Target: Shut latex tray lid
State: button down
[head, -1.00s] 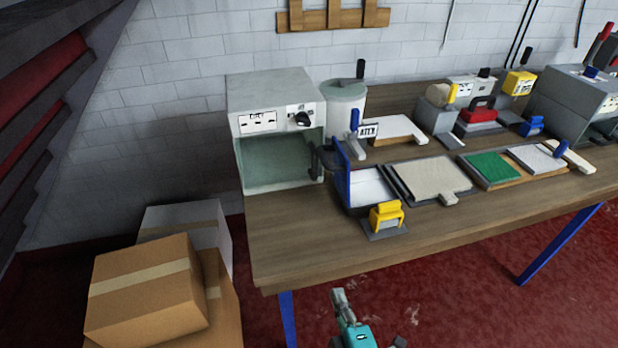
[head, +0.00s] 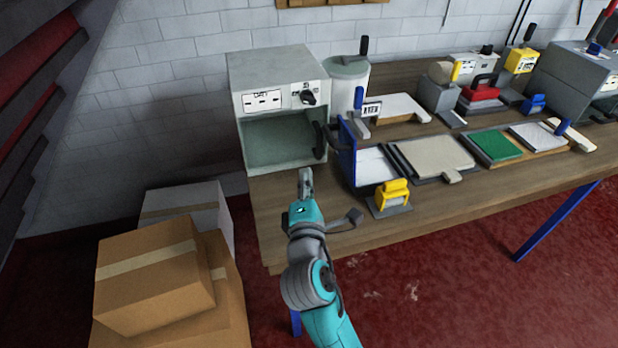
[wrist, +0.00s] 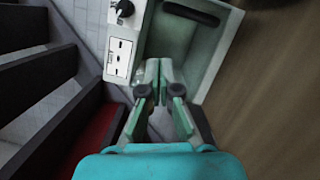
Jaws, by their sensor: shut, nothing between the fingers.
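A shallow tray with white contents (head: 375,167) stands on the bench, with a blue panel (head: 347,152) upright along its left side. This looks like the latex tray with its lid raised, though no readable label confirms it. My gripper (head: 305,180) is shut and empty, left of the tray and in front of the grey cabinet. In the wrist view, the shut fingers (wrist: 159,68) point toward the cabinet opening. The tray and the blue panel do not clearly show in the wrist view.
The grey cabinet (head: 275,72) has an open front, with a dark handle (head: 325,140) at its right. A yellow clamp-like tool (head: 394,191) stands before the tray. A beige flat board (head: 432,153) lies right of it. Cardboard boxes (head: 155,285) fill the lower left.

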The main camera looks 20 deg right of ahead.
jog(key=w+d+r, duration=0.1)
jog(key=w+d, duration=0.4)
jog(key=w, duration=0.2)
jog(key=shift+d+r, duration=0.35)
jog(key=shift+r, duration=0.05)
